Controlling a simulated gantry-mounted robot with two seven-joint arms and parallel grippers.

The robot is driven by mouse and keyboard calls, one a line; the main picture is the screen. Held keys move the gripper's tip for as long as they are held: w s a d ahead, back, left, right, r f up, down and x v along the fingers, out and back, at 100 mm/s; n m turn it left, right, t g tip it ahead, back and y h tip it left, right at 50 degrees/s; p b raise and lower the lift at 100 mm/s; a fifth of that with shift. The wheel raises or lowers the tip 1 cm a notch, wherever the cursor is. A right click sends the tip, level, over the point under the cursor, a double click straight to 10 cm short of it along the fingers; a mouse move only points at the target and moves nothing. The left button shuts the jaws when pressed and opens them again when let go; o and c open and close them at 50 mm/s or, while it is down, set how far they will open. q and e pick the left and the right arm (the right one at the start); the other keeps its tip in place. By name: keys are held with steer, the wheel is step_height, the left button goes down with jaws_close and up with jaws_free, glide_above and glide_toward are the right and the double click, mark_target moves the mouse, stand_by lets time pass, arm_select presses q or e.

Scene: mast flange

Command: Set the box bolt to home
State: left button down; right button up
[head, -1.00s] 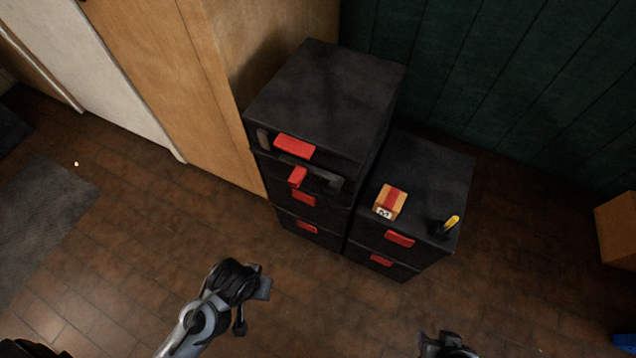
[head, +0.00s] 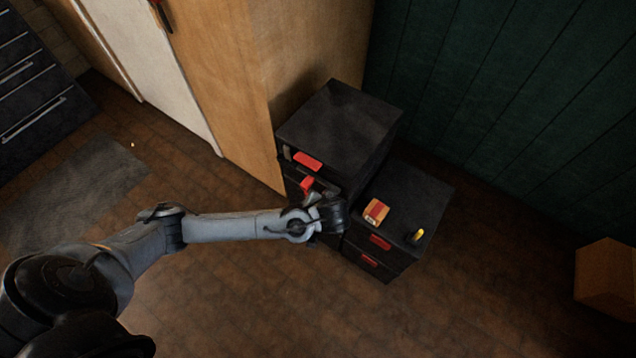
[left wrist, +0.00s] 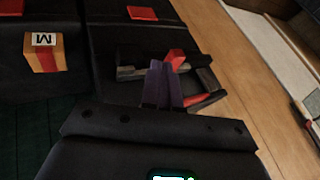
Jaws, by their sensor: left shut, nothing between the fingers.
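The box bolt is on the front of the tall black cabinet (head: 345,125). Its red knob (head: 306,184) shows just below the upper red handle (head: 308,161). In the left wrist view the red knob (left wrist: 175,58) stands within a dark, frame-like fitting (left wrist: 207,80). My left gripper (head: 330,212) is in front of the cabinet, and its wrist hides the lower front. In the left wrist view its fingers (left wrist: 163,84) are shut and empty, overlapping the fitting; I cannot tell whether they touch it. My right gripper is not in view.
A lower black cabinet (head: 410,190) stands to the right, bearing an orange and red carton (head: 376,211) and a yellow-and-black item (head: 417,236). A wooden panel (head: 235,90) borders the tall cabinet on the left.

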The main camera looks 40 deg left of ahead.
arm_select(q)
steer(key=w+r, duration=0.1)
steer(key=r, duration=0.1)
steer(key=shift+w+r, duration=0.35)
steer(key=shift+r, duration=0.05)
steer(key=shift+a, duration=0.15)
steer(key=b+x, duration=0.2)
steer(key=x, duration=0.8)
steer(key=shift+w, duration=0.2)
